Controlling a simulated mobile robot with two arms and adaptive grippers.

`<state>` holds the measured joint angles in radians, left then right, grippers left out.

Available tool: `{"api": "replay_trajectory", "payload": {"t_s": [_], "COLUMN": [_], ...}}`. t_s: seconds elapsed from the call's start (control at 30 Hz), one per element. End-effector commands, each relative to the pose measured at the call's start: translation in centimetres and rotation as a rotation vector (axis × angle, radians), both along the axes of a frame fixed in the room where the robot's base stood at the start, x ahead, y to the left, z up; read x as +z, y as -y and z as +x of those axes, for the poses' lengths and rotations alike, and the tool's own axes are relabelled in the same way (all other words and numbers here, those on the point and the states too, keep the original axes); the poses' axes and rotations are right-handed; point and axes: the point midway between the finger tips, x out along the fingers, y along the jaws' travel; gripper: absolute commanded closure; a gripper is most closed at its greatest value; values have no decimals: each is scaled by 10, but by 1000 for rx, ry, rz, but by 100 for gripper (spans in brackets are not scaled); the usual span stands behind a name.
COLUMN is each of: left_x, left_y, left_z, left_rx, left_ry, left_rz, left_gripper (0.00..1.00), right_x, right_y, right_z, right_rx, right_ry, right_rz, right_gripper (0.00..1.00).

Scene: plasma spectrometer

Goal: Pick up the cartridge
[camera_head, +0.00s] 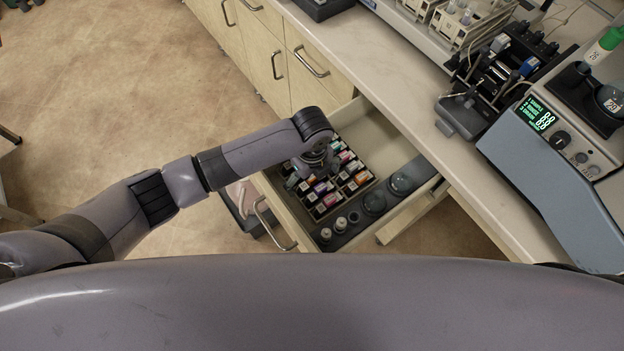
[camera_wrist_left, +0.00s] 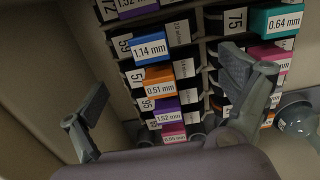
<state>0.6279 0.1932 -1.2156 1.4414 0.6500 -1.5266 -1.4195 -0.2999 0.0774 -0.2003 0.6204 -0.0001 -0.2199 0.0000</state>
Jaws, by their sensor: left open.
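Several labelled cartridges stand in rows in a dark divided rack (camera_head: 330,210) inside the open drawer. The left wrist view shows a blue 1.14 mm cartridge (camera_wrist_left: 150,48), an orange 0.51 mm cartridge (camera_wrist_left: 160,86), a purple 1.52 mm cartridge (camera_wrist_left: 166,117), a pink cartridge (camera_wrist_left: 172,135) and a teal 0.64 mm cartridge (camera_wrist_left: 277,21). I cannot tell which one the task means. My left gripper (camera_wrist_left: 166,88) is open above the rack, its fingers apart on either side of the coloured column, with nothing visibly held. In the head view my left gripper (camera_head: 315,165) hides part of the rack. My right gripper is not in view.
The open drawer (camera_head: 279,211) also holds round glass dishes (camera_head: 401,183) and small white-capped bottles (camera_head: 340,224). Its walls surround the rack closely. The counter (camera_head: 430,120) beside it carries a pump with a green display (camera_head: 536,114).

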Motion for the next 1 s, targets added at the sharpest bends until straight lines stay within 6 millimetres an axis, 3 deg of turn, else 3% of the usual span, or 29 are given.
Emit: {"api": "replay_trajectory", "payload": {"t_s": [0.2, 1.0], "left_x": [0, 0], "left_y": [0, 0], "left_z": [0, 0], "left_rx": [0, 1], "left_ry": [1, 0], "left_rz": [-1, 0], "left_gripper": [6, 59], "right_x": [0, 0], "right_y": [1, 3], "right_z": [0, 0], "right_rx": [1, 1], "right_ry": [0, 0], "right_rz": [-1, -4], "right_gripper": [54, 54]}}
